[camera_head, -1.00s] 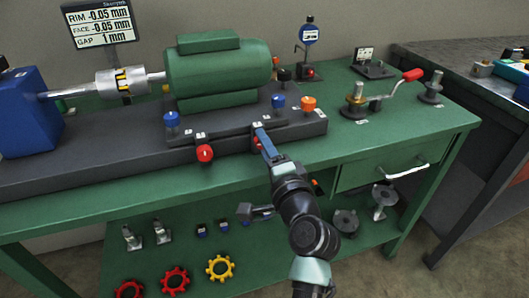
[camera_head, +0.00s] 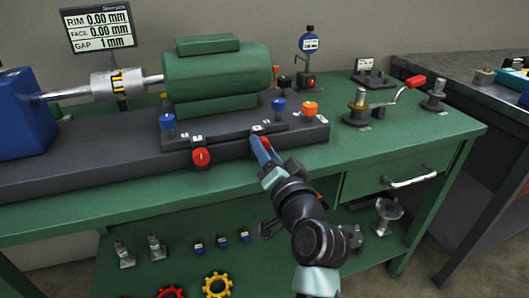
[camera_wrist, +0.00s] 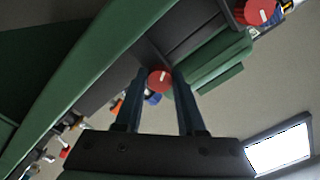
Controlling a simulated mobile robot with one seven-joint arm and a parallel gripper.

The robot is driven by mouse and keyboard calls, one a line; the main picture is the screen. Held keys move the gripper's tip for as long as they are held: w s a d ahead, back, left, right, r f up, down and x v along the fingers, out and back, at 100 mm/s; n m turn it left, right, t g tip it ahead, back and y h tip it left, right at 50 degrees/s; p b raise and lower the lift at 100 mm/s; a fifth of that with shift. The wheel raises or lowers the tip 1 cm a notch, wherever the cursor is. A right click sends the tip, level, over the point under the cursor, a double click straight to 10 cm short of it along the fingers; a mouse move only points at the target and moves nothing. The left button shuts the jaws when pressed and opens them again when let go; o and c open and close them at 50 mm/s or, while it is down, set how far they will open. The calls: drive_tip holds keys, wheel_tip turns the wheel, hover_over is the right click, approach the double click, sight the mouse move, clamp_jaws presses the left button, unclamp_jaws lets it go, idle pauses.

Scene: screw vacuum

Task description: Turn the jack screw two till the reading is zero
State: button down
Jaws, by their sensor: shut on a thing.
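A red jack screw knob with a white mark (camera_wrist: 159,79) shows between my fingertips in the wrist view. In the head view my gripper (camera_head: 263,148) covers this knob at the front of the dark base (camera_head: 80,160). My gripper (camera_wrist: 159,88) is shut on the knob, one blue finger on each side. Another red jack screw knob (camera_head: 201,156) is to its left; a red knob is also at the top right of the wrist view (camera_wrist: 259,11). The display (camera_head: 98,28) reads RIM 0.00 mm, FACE 0.00 mm, GAP 1 mm.
The green motor (camera_head: 217,75) stands on the base, joined by a coupling (camera_head: 117,83) to a blue block (camera_head: 27,112). Blue knobs (camera_head: 168,121) and an orange knob (camera_head: 310,108) are close by. A red-handled crank (camera_head: 400,90) is on the right of the bench.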

drive_tip(key=shift+f, duration=0.1)
idle(0.3)
drive_tip(key=c, duration=0.5)
unclamp_jaws()
drive_tip(key=p+v, duration=0.2)
drive_tip(key=v, duration=1.1)
drive_tip(key=shift+r, duration=0.2)
